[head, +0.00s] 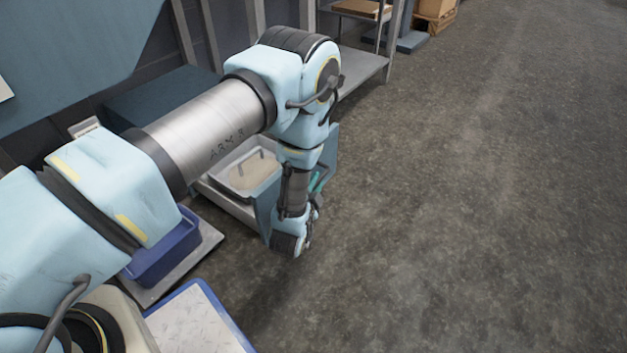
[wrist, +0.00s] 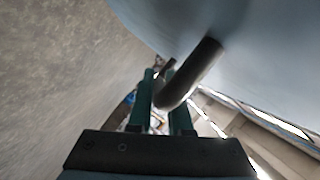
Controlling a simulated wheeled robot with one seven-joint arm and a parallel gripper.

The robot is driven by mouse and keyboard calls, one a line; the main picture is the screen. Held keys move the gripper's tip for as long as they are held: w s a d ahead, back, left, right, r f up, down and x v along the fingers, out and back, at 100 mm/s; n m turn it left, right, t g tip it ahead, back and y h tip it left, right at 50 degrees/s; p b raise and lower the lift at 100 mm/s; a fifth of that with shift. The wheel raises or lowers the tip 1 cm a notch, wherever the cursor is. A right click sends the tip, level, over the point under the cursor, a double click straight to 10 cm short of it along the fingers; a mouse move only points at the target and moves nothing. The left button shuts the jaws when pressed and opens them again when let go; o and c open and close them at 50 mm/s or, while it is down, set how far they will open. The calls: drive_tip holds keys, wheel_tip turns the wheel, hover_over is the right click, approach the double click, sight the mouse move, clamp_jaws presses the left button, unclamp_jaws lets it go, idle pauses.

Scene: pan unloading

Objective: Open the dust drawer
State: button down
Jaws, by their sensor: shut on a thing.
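The dust drawer (head: 216,198) stands out from the blue-grey machine, with its inside visible from above. A pale pan (head: 232,183) with a beige layer and an upright handle sits in it. The drawer's blue-grey front panel (head: 263,208) is partly hidden by my arm and fills the upper right of the wrist view (wrist: 245,45). My gripper (head: 317,183) is at the outer side of this panel. In the wrist view my gripper (wrist: 163,85) is shut on the dark bar handle (wrist: 192,72), which joins the panel.
A blue bin (head: 162,258) on a grey plate stands left of the drawer. A blue-edged platform (head: 200,318) lies at the bottom. A metal shelf (head: 362,68) and cardboard boxes (head: 435,12) are at the back. The floor to the right is clear.

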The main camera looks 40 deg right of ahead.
drive_tip(key=c, duration=0.8)
unclamp_jaws()
drive_tip(key=shift+c, duration=0.2)
drive_tip(key=p+v, duration=0.3)
drive_tip(key=v, duration=0.8)
drive_tip(key=shift+p, duration=0.3)
